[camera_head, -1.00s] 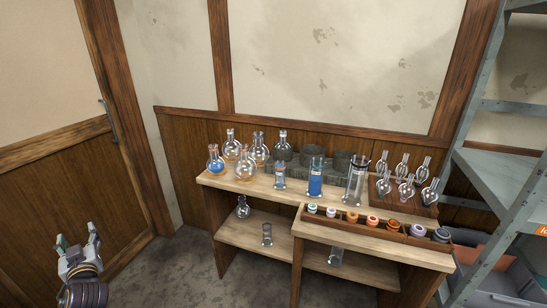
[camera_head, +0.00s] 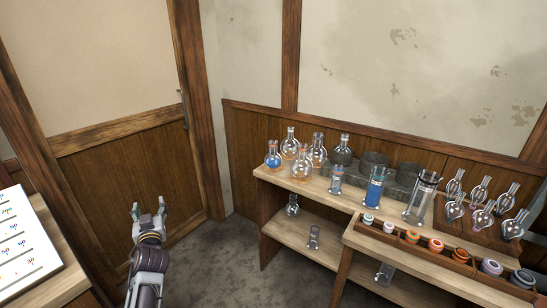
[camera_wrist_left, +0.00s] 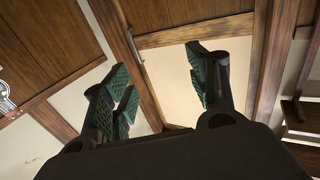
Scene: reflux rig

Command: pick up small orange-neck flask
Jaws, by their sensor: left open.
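A group of round glass flasks stands at the left end of the bench top. One with blue liquid (camera_head: 273,161) is leftmost; clear flasks (camera_head: 301,168) (camera_head: 317,153) stand beside it, and some show orange-brown tints. The neck colours are too small for me to tell which is the small orange-neck flask. Another small flask (camera_head: 292,208) stands on the lower shelf. My left gripper (camera_head: 148,208) is open and empty, in free air left of the bench and well apart from the flasks. In the left wrist view its open fingers (camera_wrist_left: 162,82) have nothing between them. My right gripper is not in view.
The wooden bench (camera_head: 330,195) carries cylinders, one with blue liquid (camera_head: 375,187), grey round mantles (camera_head: 374,163) and a tray of coloured rings (camera_head: 435,245). A white number chart (camera_head: 25,240) lies at left. The floor between gripper and bench is clear.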

